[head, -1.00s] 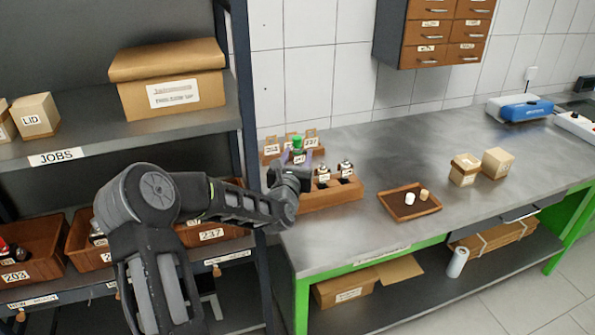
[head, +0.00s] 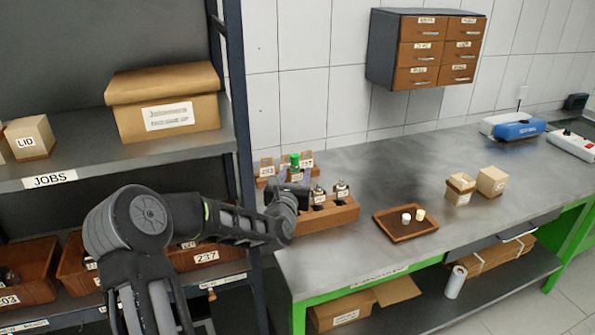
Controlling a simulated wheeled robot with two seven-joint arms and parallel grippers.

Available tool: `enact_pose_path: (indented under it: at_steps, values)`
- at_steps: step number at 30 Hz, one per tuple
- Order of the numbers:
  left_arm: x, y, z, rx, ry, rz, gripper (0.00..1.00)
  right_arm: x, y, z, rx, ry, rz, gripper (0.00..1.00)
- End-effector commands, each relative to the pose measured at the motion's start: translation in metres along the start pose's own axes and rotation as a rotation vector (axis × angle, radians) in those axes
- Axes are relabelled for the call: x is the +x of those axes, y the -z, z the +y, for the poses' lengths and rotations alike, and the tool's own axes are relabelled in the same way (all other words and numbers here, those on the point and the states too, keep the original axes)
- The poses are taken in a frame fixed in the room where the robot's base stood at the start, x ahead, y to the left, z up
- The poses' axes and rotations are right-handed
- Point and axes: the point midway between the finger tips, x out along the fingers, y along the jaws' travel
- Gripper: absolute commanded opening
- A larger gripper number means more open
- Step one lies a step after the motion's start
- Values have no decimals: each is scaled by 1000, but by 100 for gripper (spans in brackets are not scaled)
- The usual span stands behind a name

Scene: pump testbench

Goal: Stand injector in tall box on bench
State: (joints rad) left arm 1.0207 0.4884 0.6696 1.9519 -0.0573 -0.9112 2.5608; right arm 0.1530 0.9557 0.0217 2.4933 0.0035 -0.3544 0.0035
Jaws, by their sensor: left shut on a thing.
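My left gripper (head: 294,181) is at the wooden rack (head: 335,217) at the left end of the bench. It is shut on an injector with a green top (head: 295,160). The arm and gripper hide the injector's lower part, so I cannot tell whether it is clear of the rack. Two other injectors, one nearer (head: 318,197) and one to its right (head: 341,190), stand in the rack. On the bench to the right are an open-looking cardboard box (head: 459,190) and a second box (head: 491,181) beside it. My right gripper is out of view.
A brown tray (head: 398,234) with two small pale pieces lies between rack and boxes. Small labelled holders (head: 267,168) stand behind the rack. The shelf post (head: 240,120) is close left of my gripper. A drawer cabinet (head: 425,50) hangs above; the bench middle is clear.

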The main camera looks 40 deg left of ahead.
Motion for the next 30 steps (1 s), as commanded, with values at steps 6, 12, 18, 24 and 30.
enact_pose_path:
  at_steps: [6,12,18,24,30]
  values:
    - [-22,32,-59,10,93,17,0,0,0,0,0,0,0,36]
    - [-73,67,-146,17,237,25,0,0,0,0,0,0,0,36]
    - [-133,82,-217,7,369,10,0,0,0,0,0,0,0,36]
    - [-163,84,-245,-3,426,-3,0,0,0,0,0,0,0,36]
    - [-166,83,-247,-3,430,-6,0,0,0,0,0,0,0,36]
